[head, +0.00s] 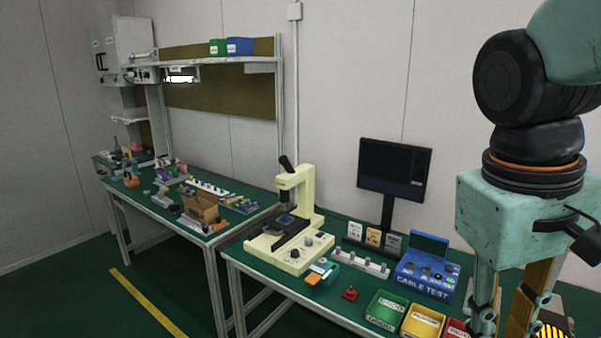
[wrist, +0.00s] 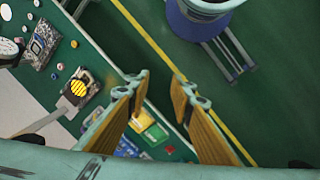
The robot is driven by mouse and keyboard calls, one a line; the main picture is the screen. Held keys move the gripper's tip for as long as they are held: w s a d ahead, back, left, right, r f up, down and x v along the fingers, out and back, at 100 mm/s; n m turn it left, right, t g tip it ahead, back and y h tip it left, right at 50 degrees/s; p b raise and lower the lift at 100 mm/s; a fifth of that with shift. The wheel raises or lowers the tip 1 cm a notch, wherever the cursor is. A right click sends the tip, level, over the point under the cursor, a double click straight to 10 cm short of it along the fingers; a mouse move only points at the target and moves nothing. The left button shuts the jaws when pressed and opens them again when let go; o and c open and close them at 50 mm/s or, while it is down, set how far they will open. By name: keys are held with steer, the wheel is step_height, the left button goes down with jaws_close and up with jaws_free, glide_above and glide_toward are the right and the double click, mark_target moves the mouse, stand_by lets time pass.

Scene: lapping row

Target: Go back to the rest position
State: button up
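My gripper (head: 506,318) hangs at the right side of the head view, its fingers pointing down near the right end of the front bench (head: 300,290). The frame's lower edge is close to its fingertips. In the wrist view my gripper (wrist: 168,86) has its two fingers well apart. Nothing is held between them; green floor and coloured bins show through the gap.
The bench holds a cream microscope (head: 295,220), a dark monitor (head: 394,168), a blue cable tester (head: 428,275), and green (head: 386,310) and yellow (head: 423,322) bins. In the wrist view, a blue round container (wrist: 200,20) stands beyond a yellow floor line (wrist: 150,40).

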steer(key=s+a+r+t+y, duration=0.2)
steer(key=s+a+t, duration=0.1)
steer(key=s+a, duration=0.2)
steer(key=shift+s+a+r+m+t, duration=0.15)
steer(key=shift+a+r+m+t, duration=0.1)
steer(key=shift+a+m+t, duration=0.25)
